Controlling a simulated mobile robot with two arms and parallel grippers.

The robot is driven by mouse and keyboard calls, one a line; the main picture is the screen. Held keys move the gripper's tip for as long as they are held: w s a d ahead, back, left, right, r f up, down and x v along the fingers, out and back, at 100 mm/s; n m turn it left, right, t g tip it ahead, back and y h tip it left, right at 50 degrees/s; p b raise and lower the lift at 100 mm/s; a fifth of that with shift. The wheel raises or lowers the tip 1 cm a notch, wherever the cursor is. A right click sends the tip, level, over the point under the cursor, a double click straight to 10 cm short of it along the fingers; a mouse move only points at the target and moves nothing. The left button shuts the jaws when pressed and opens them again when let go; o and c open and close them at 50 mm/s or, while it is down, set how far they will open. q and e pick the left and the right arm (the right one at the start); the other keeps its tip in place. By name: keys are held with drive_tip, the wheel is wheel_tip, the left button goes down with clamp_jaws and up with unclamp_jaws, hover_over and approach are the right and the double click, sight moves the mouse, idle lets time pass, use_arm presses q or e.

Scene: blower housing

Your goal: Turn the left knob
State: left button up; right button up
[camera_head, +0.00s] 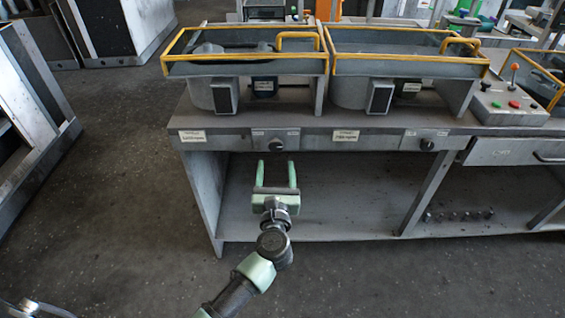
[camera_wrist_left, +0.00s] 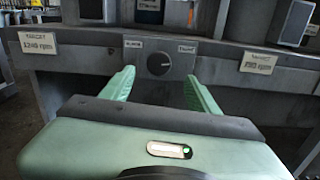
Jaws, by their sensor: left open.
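The left knob (camera_head: 277,145) is a small dark round knob on the front panel of the grey bench, below the left housing. In the left wrist view the left knob (camera_wrist_left: 159,64) has a light pointer mark and sits between two small labels. My left gripper (camera_head: 276,163) is open and empty, with green fingers pointing at the panel just below the knob. In the left wrist view the fingers (camera_wrist_left: 159,80) stand on either side of the knob, apart from it. A second knob (camera_head: 427,145) is farther right on the same panel. My right gripper is not in view.
White target labels (camera_head: 193,136) are on the panel beside the knobs. Two yellow-railed housings (camera_head: 245,65) stand on the bench (camera_head: 225,130). A control box (camera_head: 508,104) with a lever and buttons is at the right. An open shelf (camera_head: 340,215) lies below the panel.

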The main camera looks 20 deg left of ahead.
sight(276, 148)
use_arm(q)
drive_tip(key=x, duration=0.7)
drive_tip(key=shift+w+a+f, duration=0.15)
drive_tip(key=shift+f, duration=0.05)
clamp_jaws()
